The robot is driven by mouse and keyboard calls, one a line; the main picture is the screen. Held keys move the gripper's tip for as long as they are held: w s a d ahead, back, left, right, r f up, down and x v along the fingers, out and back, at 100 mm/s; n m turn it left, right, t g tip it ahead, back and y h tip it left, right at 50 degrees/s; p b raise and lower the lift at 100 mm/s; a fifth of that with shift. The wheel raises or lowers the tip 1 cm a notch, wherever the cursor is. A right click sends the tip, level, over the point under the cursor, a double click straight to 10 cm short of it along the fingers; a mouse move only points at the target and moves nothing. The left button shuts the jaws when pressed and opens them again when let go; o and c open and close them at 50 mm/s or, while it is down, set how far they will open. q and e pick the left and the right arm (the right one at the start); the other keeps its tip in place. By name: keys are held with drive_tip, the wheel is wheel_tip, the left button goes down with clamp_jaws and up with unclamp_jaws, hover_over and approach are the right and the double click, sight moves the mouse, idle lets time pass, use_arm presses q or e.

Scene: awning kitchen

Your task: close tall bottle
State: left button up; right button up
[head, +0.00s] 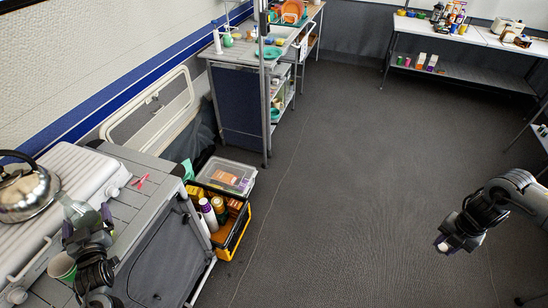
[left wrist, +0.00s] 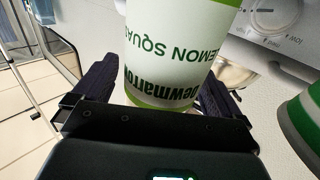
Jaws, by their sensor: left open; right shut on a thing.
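A tall white bottle with green bands and a lemon squash label (left wrist: 175,45) stands between the spread fingers of my left gripper (left wrist: 155,90) in the left wrist view. The bottle's top is out of that view. My left gripper also shows in the head view (head: 86,236), over the grey counter at the lower left, and is open. I cannot tell whether its fingers touch the bottle. My right gripper (head: 444,243) is at the right of the head view, over the floor, shut on a small whitish thing, possibly a cap. Its fingers mostly hide that thing.
A green and white container (head: 62,266) is beside my left gripper; a similar one (left wrist: 306,115) is at the right in the wrist view. A shiny kettle (head: 28,190) sits on the stove. A black and yellow crate (head: 233,240) holds several bottles. The floor between is clear.

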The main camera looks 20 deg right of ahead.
sight(80, 209)
drive_tip(key=shift+f, duration=0.2)
use_arm(q)
drive_tip(key=shift+w+a, duration=0.25)
drive_tip(key=shift+w, duration=0.45)
drive_tip(key=c, duration=1.3)
drive_tip(key=shift+r, duration=0.15)
drive_tip(key=shift+r+p, duration=0.35)
drive_tip(key=shift+r, duration=1.2)
use_arm(e)
drive_tip(key=shift+r, duration=0.45)
drive_tip(key=shift+r+p, duration=0.65)
drive_tip(key=shift+p, duration=0.05)
use_arm(q)
drive_tip(key=shift+s+d+r, duration=0.1)
drive_tip(key=shift+d+r, duration=1.15)
drive_tip(key=shift+d, duration=0.65)
drive_tip(key=shift+s+d+r, duration=0.15)
drive_tip(key=shift+d+r, duration=1.1)
drive_tip(key=shift+d, duration=0.7)
drive_tip(key=shift+s+d+r, duration=0.1)
drive_tip(key=shift+d+r, duration=1.15)
drive_tip(key=shift+d, duration=0.65)
use_arm(e)
drive_tip(key=shift+r, duration=0.25)
use_arm(q)
drive_tip(key=shift+d, duration=0.1)
